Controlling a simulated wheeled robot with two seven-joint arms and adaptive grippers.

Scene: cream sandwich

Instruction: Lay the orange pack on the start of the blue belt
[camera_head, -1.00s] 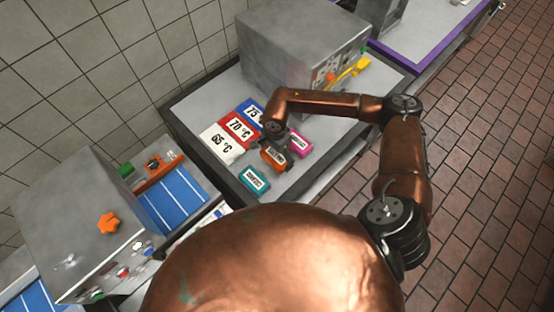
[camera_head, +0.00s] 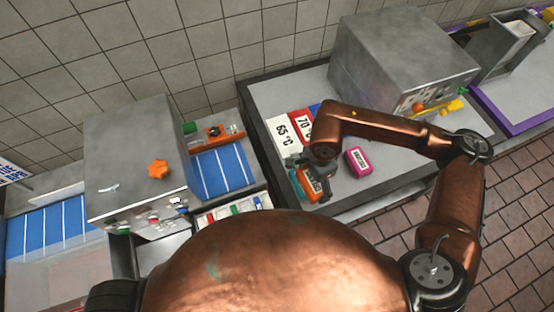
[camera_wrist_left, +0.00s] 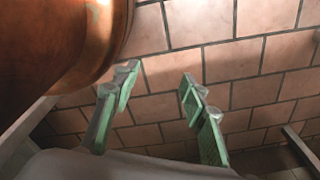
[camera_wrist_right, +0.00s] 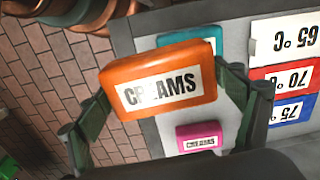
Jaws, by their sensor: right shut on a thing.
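The orange pack (camera_head: 315,190), labelled CREAMS, is held between the fingers of my right gripper (camera_head: 313,176). In the right wrist view the orange pack (camera_wrist_right: 165,70) looks raised above the grey table and covers part of the teal pack (camera_wrist_right: 203,43). The blue belt (camera_head: 222,170) shows to the left of that table, with white cross lines. Another stretch of blue belt (camera_head: 48,232) shows left of a grey box machine. My left gripper (camera_wrist_left: 155,95) shows only in the left wrist view, open and empty over the tiled floor.
A pink pack (camera_head: 357,162) lies on the table (camera_head: 262,97). White, red and blue temperature cards (camera_head: 284,135) lie behind. The grey machine (camera_head: 130,150) with an orange knob stands between the belt stretches. An orange bar (camera_head: 215,136) borders the belt's far end.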

